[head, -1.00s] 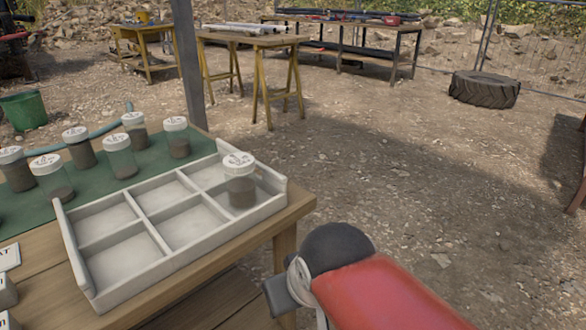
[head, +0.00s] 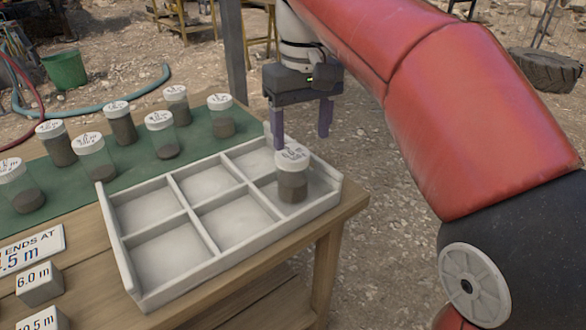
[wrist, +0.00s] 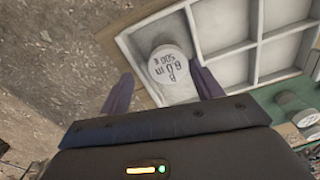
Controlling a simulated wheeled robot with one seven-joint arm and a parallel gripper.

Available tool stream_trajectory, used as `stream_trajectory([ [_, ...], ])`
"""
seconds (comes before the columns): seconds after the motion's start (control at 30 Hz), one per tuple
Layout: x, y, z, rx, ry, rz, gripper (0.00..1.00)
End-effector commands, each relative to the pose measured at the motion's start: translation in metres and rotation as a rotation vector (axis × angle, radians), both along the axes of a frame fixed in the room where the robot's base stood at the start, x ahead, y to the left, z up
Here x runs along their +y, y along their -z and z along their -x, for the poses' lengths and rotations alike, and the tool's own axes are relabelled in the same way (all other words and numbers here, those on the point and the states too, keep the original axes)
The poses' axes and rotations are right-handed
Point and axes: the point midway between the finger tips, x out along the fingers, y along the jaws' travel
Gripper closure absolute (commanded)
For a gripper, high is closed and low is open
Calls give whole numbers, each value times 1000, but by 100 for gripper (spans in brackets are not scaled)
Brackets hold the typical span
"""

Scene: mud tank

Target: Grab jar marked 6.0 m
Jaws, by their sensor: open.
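The jar marked 6.0 m (head: 292,178) stands upright in the right-end compartment of the near row of the pale tray (head: 196,222). It has a white lid and dark contents. In the wrist view its lid (wrist: 169,66) reads 6.0 m and shows between my finger tips. My gripper (head: 301,138) is open, pointing down, just behind and above the jar in the head view, with nothing held. The gripper also shows in the wrist view (wrist: 165,82). I cannot tell whether a finger touches the jar.
Several other lidded jars, one of them here (head: 222,116), stand on the green mat (head: 195,140) behind the tray. A block marked 6.0 m (head: 38,283) and other label blocks sit at the left. The other tray compartments are empty.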

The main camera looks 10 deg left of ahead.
Motion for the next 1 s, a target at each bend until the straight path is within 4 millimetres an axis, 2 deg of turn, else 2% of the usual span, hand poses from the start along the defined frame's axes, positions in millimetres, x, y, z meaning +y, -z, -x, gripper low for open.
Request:
stream_trajectory([
  [0.1,13,3,1,9,-25,14,36],
  [0.37,14,32,0,10,-27,15,36],
  [0.63,16,69,-3,9,-26,16,36],
  [0.97,16,75,-4,7,-26,14,36],
  [1.0,16,75,-4,7,-26,14,41],
])
